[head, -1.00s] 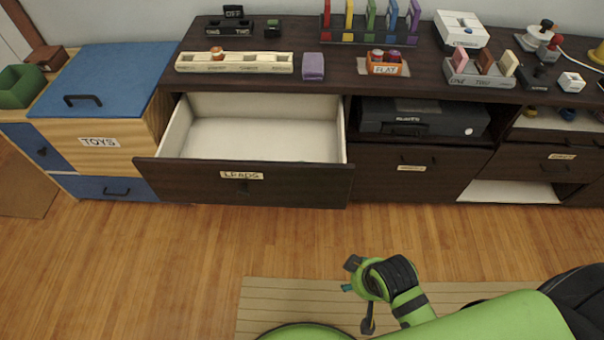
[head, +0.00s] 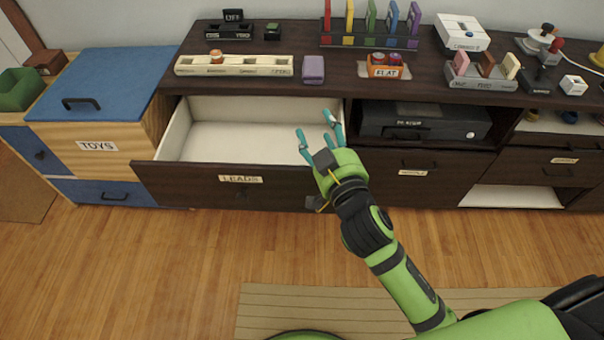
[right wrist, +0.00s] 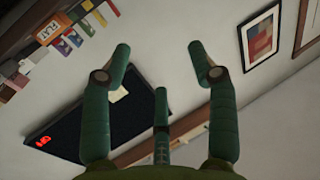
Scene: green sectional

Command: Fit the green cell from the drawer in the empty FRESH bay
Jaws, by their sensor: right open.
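The LEADS drawer (head: 215,182) is pulled open; the visible part of its pale inside is bare, and the front panel and my right gripper hide some of it. I see no green cell in it. My right gripper (head: 317,128) is open and empty, with its fingertips over the drawer's right end; its spread fingers also show in the right wrist view (right wrist: 158,75). A cream tray (head: 187,66) with several bays stands on the cabinet top, an orange-brown piece (head: 216,56) in one bay. Its labels are too small to read. My left gripper is out of view.
An orange FLAT box (head: 385,72) holds red and purple pieces. A purple block (head: 313,69), a small dark green block (head: 272,31) and a rack of coloured pieces (head: 370,40) stand on the cabinet top. A blue-topped TOYS chest (head: 100,80) is left of the drawer.

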